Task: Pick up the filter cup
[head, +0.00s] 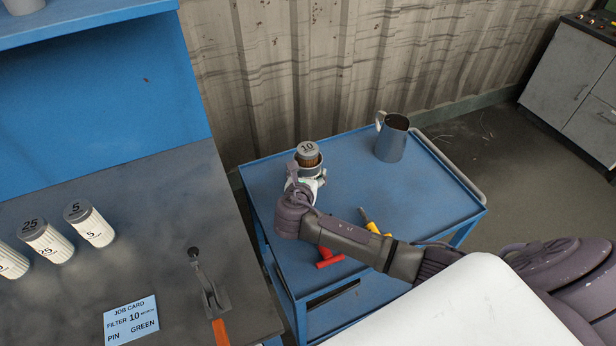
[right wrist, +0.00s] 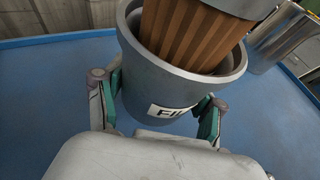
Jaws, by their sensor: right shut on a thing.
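The filter cup (head: 312,172) is a grey cup at the left back of the blue cart. A brown pleated filter (head: 307,156) with a grey cap marked 10 stands in it. My right gripper (head: 304,180) is shut on the cup from the near side. In the right wrist view, its fingers (right wrist: 160,92) hold the grey cup (right wrist: 185,85) on both sides, with a partly cut-off label between them. The filter (right wrist: 195,35) rises out of the cup's top. I cannot tell whether the cup's base touches the cart. My left gripper is out of view.
A grey jug (head: 391,140) stands at the cart's back. A red item (head: 328,257) and a yellow-handled tool (head: 371,226) lie near my forearm. The workbench (head: 150,220) at left holds several white filters (head: 90,225), a job card (head: 131,322) and a lever clamp (head: 209,295). The cart's right side is clear.

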